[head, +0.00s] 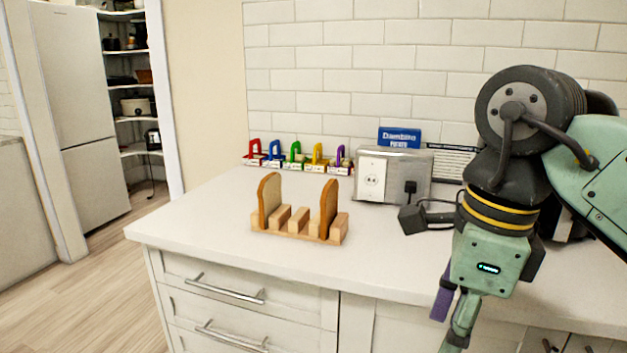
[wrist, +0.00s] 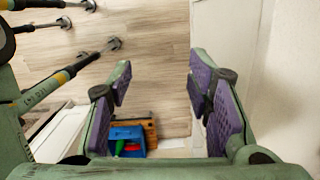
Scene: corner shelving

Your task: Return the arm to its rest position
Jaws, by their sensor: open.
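My arm is folded at the right of the head view, in front of the counter. My gripper (head: 450,318) hangs low there and points downward past the counter's front edge. In the wrist view my gripper (wrist: 160,95) shows its two purple-padded fingers wide apart, with nothing between them but a view down to the wooden floor. No object is held. The lower end of the gripper is partly cut off in the head view.
A white counter (head: 210,222) holds a wooden rack (head: 298,228) with two bread slices, several coloured padlocks (head: 295,155), and a metal outlet box (head: 392,176) with a black plug. Drawers lie below. A blue bin (wrist: 127,140) shows in the wrist view. Floor at left is clear.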

